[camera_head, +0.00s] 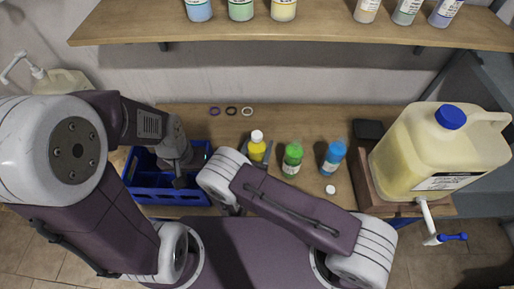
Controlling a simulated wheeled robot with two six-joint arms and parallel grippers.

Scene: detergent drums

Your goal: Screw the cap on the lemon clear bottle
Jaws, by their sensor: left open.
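A yellow bottle (257,152) with a white top (257,136) stands upright on the wooden table, likely the lemon clear bottle; its label is too small to read. Its lower part is hidden by my right arm. A small loose white cap (330,190) lies on the table right of my right arm. My left gripper (180,182) is open, over the blue crate at the left, apart from the bottle. My right gripper is mostly hidden behind its arm near the yellow bottle; dark parts show beside the bottle, but I cannot tell whether they touch it.
A green bottle (292,158) and a blue bottle (333,157) stand right of the yellow one. Several rings, including a purple ring (214,111), lie at the back. A large yellow jug (437,150) stands right. The blue crate (150,194) is left. A shelf (310,30) overhangs the back.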

